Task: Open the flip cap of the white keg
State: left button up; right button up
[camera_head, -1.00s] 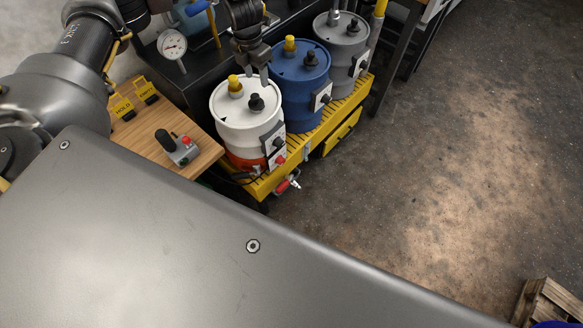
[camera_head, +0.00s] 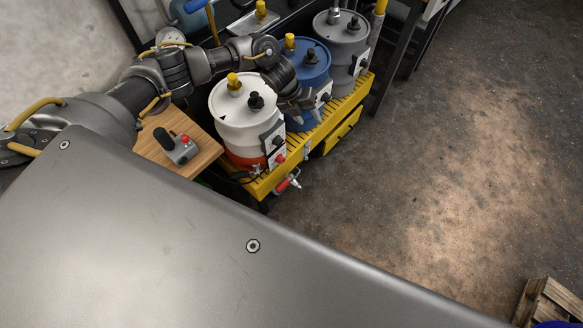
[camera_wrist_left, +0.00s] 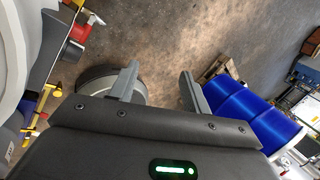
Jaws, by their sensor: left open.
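The white keg (camera_head: 238,138), with an orange-red lower band, stands upright at the near end of the yellow rack. Its top carries a yellow cap (camera_head: 234,82) and a black cap (camera_head: 256,101); I cannot tell which is the flip cap or whether either is open. My left gripper (camera_head: 299,110) is open and empty, just right of the white keg's top, in front of the blue keg. In the left wrist view, its two fingers (camera_wrist_left: 160,88) are apart with floor beyond, and a white curved surface (camera_wrist_left: 14,60), apparently the keg, fills the left edge. My right gripper is not in view.
The blue keg (camera_head: 303,72) and grey keg (camera_head: 345,46) stand behind on the yellow rack (camera_head: 318,133). A wooden table (camera_head: 200,160) holds a control box (camera_head: 182,149). Open floor (camera_head: 440,150) lies to the right.

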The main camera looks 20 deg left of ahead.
pick_arm(q)
jog(key=s+d+f+n+t+h, duration=0.1)
jog(key=s+d+f+n, duration=0.15)
jog(key=f+n, duration=0.35)
jog(key=s+d+f+n+t+h, duration=0.15)
jog(key=d+f+n, duration=0.25)
jog(key=f, duration=0.4)
jog(key=s+a+f+n+y+b, duration=0.1)
jog(key=s+a+f+n+y, duration=0.2)
jog(key=s+f+n, duration=0.7)
jog(key=shift+s+a+f+n+t, duration=0.4)
jog(key=shift+s+f, duration=1.05)
jog(key=shift+f, duration=1.05)
jog(key=shift+a, duration=0.15)
